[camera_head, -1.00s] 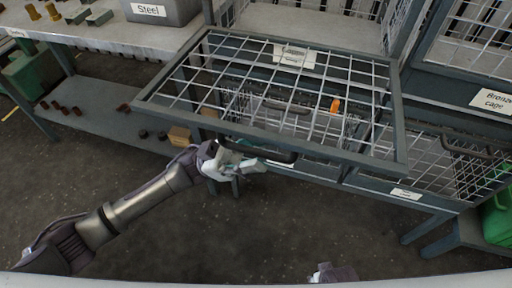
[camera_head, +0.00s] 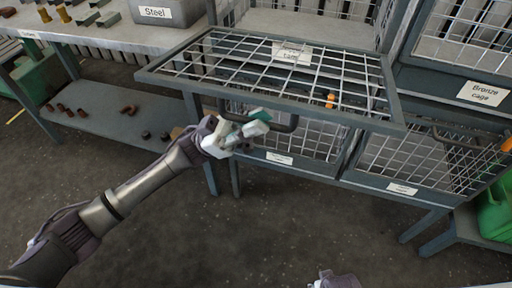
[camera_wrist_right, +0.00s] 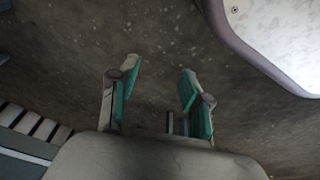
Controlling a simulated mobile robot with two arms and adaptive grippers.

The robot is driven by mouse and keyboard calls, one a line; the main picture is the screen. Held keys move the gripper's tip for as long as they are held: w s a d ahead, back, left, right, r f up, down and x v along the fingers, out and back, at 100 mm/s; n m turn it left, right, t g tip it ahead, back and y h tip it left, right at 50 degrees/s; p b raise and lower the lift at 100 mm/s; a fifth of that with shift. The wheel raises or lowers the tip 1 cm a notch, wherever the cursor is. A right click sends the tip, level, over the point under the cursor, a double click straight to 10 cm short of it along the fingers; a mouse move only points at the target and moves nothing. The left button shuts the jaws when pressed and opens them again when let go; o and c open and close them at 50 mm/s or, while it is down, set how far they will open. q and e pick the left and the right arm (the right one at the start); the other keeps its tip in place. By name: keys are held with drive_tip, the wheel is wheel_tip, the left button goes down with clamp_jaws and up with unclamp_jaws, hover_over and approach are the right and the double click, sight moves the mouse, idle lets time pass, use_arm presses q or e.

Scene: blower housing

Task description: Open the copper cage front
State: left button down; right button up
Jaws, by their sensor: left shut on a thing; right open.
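The copper cage front (camera_head: 345,97) is a grey-framed wire mesh panel with a paper label (camera_head: 291,53), only partly readable. In the head view it stands out from the cage, nearly level. Its dark handle (camera_head: 288,126) hangs at the near edge. My left gripper (camera_head: 258,123) is shut on this handle, and its fingers hide the handle's left part. My right gripper (camera_wrist_right: 158,80) is open and empty over the dark floor in the right wrist view. Only a small piece of it shows at the bottom of the head view.
The Bronze cage (camera_head: 484,92) is at the upper right. Lower mesh cages (camera_head: 430,160) sit below, with an orange item (camera_head: 330,101) seen through the raised mesh. A bench with a Steel bin (camera_head: 165,12) is at the left. A green container (camera_head: 495,215) stands at the right. The front floor is clear.

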use_arm(q)
wheel_tip(320, 180, up, 3)
drive_tip(key=shift+w+f+p, duration=0.1)
drive_tip(key=shift+p, duration=0.6)
use_arm(e)
drive_tip(key=s+f, duration=0.2)
drive_tip(key=f, duration=0.1)
drive_tip(key=s+f, duration=0.1)
drive_tip(key=f, duration=0.1)
drive_tip(key=shift+d, duration=0.3)
use_arm(q)
drive_tip(key=c, duration=1.2)
unclamp_jaws()
drive_tip(key=shift+f, duration=0.1)
use_arm(e)
drive_tip(key=shift+r, duration=0.1)
use_arm(q)
drive_tip(key=v, duration=1.2)
drive_tip(key=shift+d, duration=0.1)
